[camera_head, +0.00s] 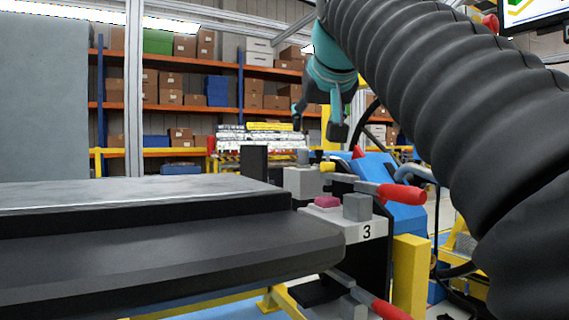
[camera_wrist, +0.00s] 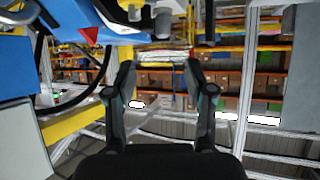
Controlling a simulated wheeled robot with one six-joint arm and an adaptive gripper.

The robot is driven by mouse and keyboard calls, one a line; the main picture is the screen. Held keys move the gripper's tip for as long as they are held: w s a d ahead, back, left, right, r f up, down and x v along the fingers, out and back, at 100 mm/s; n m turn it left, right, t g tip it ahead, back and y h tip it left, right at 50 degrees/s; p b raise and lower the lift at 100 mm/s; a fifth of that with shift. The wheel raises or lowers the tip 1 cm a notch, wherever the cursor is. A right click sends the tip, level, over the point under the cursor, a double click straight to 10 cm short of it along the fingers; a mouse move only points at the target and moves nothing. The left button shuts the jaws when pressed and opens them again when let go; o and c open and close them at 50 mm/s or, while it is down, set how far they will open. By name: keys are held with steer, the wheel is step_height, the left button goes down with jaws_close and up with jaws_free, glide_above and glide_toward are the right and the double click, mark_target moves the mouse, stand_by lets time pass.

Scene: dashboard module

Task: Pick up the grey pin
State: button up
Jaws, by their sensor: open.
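I cannot tell for certain which part is the grey pin. A small grey piece (camera_head: 316,156) shows above the clamp fixture in the head view, beside a yellow part. A grey square block (camera_head: 357,206) stands on the fixture plate marked 3, next to a pink button. My gripper (camera_head: 318,122) hangs above and behind the fixture, pointing down, with its fingers apart. In the wrist view my gripper (camera_wrist: 158,66) is open with nothing between the fingers. Small grey parts (camera_wrist: 163,20) show beyond the fingertips at the top edge, partly cut off.
A long dark panel (camera_head: 150,250) fills the left foreground of the head view. Red-handled clamps (camera_head: 402,194) stick out at the fixture's right. A blue part (camera_head: 375,175) and a yellow post (camera_head: 411,275) stand beside it. Shelves of boxes (camera_head: 170,90) are far behind.

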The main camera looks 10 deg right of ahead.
mark_target(305, 150)
steer(key=shift+a+b+x, duration=0.1)
steer(key=shift+b+x, duration=0.35)
steer(key=shift+x, duration=2.65)
steer(key=shift+a+b+x, duration=0.15)
steer(key=shift+b+x, duration=0.25)
steer(key=shift+x, duration=2.65)
steer(key=shift+s+f, duration=0.1)
steer(key=shift+f, duration=0.05)
jaws_close()
